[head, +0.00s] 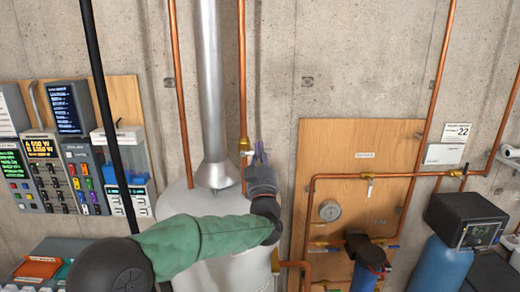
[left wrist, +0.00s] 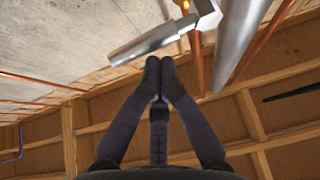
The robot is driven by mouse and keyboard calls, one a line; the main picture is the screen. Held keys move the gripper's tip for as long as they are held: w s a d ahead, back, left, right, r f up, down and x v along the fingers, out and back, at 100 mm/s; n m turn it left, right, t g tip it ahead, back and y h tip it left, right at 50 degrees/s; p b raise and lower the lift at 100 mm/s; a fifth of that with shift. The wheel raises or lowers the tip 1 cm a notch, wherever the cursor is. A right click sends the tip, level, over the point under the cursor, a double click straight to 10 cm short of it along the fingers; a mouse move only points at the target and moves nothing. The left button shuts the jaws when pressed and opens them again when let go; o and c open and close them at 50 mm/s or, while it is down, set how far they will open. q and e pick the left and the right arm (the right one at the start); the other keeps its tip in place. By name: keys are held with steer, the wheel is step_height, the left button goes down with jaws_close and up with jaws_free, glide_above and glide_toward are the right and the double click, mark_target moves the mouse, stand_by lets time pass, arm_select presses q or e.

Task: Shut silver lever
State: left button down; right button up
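The silver lever (left wrist: 150,43) shows in the left wrist view as a long flat handle, running left and down from a valve with brass and copper parts. In the head view the brass valve (head: 244,144) sits on a vertical copper pipe above the white tank, with a small pale piece of the lever (head: 248,153) beside my gripper. My left gripper (head: 259,150) is just right of this valve. In the left wrist view its fingertips (left wrist: 159,66) are together, with nothing seen between them, close below the lever. Contact cannot be told. My right gripper is out of view.
The white tank (head: 190,203) with a silver flue (head: 209,90) stands left of the gripper. A wooden board (head: 340,150) with copper pipes and a gauge (head: 330,210) is to the right. Electrical panels (head: 75,170) fill the left wall.

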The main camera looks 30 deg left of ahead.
arm_select(q)
steer(key=m+h+b, duration=0.1)
steer(key=f+m+t+b, duration=0.1)
steer(key=shift+w+d+f+m+h+b, duration=0.1)
steer(key=shift+f+m+h+b, duration=0.2)
steer(key=shift+h, duration=0.1)
steer(key=shift+r, duration=0.1)
